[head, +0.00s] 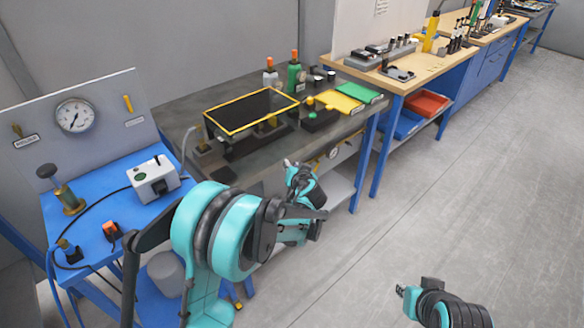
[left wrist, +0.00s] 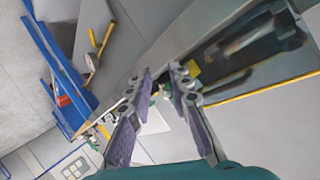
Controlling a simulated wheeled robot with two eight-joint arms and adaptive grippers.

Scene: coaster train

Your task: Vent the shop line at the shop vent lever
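A yellow lever (head: 127,103) with a small label below it is on the upright grey panel (head: 100,92) at the far left, right of a round gauge (head: 75,116). A second, brass-coloured lever (head: 17,130) is at the panel's left edge. Another gauge with yellow parts (head: 333,153) shows partly under the grey bench. I cannot read which label marks the shop vent. In the left wrist view, a yellow handle (left wrist: 106,36) stands on a grey panel. My left gripper (head: 291,165) is in front of the grey bench, open and empty (left wrist: 158,84). My right gripper (head: 402,290) is over bare floor; its fingers are unclear.
The grey bench (head: 180,112) carries a yellow-framed dark screen (head: 251,111), bottles, and yellow (head: 340,101) and green (head: 358,92) trays. A blue table (head: 102,238) with a white box (head: 153,180) and cables is at left. The floor at right is clear.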

